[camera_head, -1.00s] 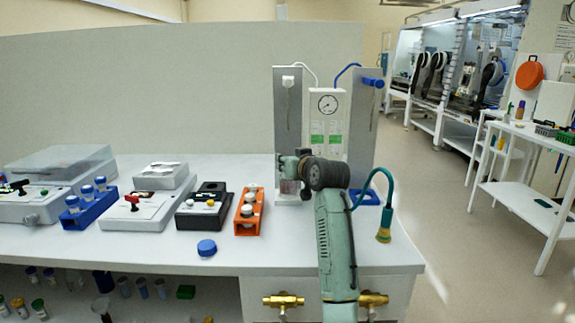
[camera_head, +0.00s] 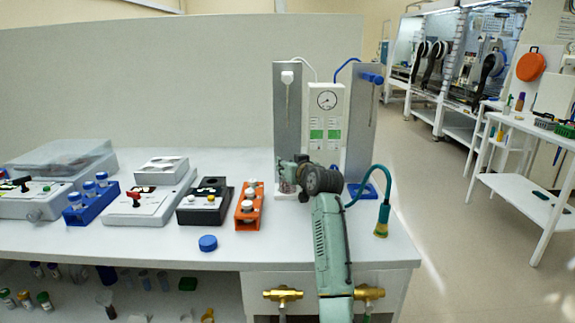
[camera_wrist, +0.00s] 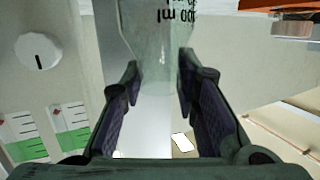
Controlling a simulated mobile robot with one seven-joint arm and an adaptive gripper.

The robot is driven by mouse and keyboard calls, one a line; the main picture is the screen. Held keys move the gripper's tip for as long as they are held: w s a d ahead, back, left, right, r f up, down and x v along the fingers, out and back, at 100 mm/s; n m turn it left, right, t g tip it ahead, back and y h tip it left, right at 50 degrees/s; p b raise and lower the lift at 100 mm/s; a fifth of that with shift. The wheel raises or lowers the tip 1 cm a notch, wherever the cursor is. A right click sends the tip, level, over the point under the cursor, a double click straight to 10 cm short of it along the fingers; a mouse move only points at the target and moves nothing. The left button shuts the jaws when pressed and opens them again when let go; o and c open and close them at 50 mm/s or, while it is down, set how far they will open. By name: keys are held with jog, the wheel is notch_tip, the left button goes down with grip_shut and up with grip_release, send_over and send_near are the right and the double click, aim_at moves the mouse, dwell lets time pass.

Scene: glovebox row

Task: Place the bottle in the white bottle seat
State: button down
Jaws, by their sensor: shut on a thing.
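The bottle (camera_wrist: 160,45) is clear glass with black volume markings, seen close up between the fingers in the wrist view. My gripper (camera_wrist: 160,88) is shut on it. In the head view my gripper (camera_head: 289,178) is at the foot of the left grey upright panel (camera_head: 287,110), with the bottle mostly hidden behind it. A white base (camera_head: 283,197) shows in part under the gripper at this panel's foot and looks like the white seat. I cannot tell whether the bottle touches it.
The right grey panel (camera_head: 362,120) has a blue base (camera_head: 372,190). A white gauge box (camera_head: 325,118) stands between the panels. An orange rack (camera_head: 249,210) of vials and a blue cap (camera_head: 208,243) are left of the arm.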

jog(key=c, duration=1.2)
grip_release()
jog(key=shift+c, duration=0.2)
